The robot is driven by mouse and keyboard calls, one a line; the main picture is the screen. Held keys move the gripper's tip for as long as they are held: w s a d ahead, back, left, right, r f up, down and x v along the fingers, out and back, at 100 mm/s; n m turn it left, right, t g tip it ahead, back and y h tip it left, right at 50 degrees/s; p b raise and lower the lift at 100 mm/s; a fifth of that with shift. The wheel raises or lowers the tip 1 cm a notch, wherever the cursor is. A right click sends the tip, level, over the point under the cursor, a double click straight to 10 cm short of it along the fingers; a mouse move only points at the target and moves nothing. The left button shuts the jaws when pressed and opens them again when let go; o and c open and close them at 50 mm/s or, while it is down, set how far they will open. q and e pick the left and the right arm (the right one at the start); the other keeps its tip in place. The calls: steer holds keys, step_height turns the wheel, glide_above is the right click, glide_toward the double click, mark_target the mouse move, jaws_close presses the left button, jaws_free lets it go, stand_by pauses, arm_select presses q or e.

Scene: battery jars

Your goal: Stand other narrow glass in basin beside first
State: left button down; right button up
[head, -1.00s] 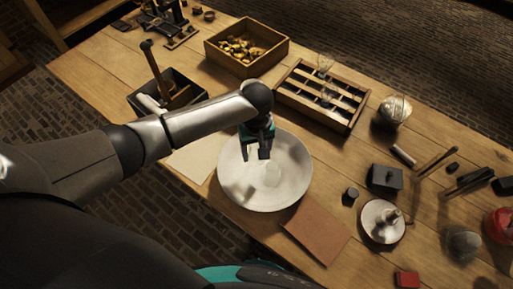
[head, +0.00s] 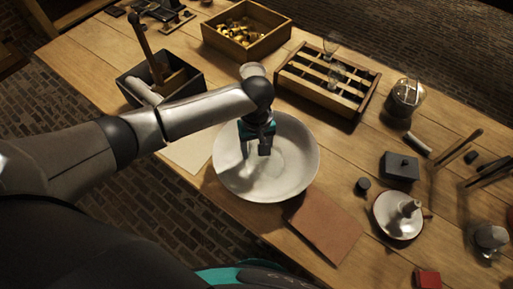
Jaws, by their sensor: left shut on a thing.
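The basin (head: 301,178) is a wide, shallow white bowl near the middle of the table. My left gripper (head: 257,150) points down over the left part of the basin, its fingers close together. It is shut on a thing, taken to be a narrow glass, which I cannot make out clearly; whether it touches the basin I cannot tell. A faint, pale shape lies on the basin floor, but I cannot tell whether it is a glass or only light. Two clear glasses show at the slatted wooden rack (head: 365,104) behind the basin. My right gripper is not in view.
A wooden box of brass pieces (head: 240,30) stands at the back. A brown sheet (head: 325,228) lies at the basin's front right. A white dish (head: 392,228), a small black box (head: 400,167) and a jar (head: 405,98) stand right.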

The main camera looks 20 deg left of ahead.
arm_select(q)
steer(key=shift+f, duration=0.3)
stand_by(0.4)
jaws_free()
step_height(320, 180, up, 15)
steer(key=p, duration=0.4)
steer(key=shift+d+r, duration=0.1)
steer(key=shift+r, duration=0.05)
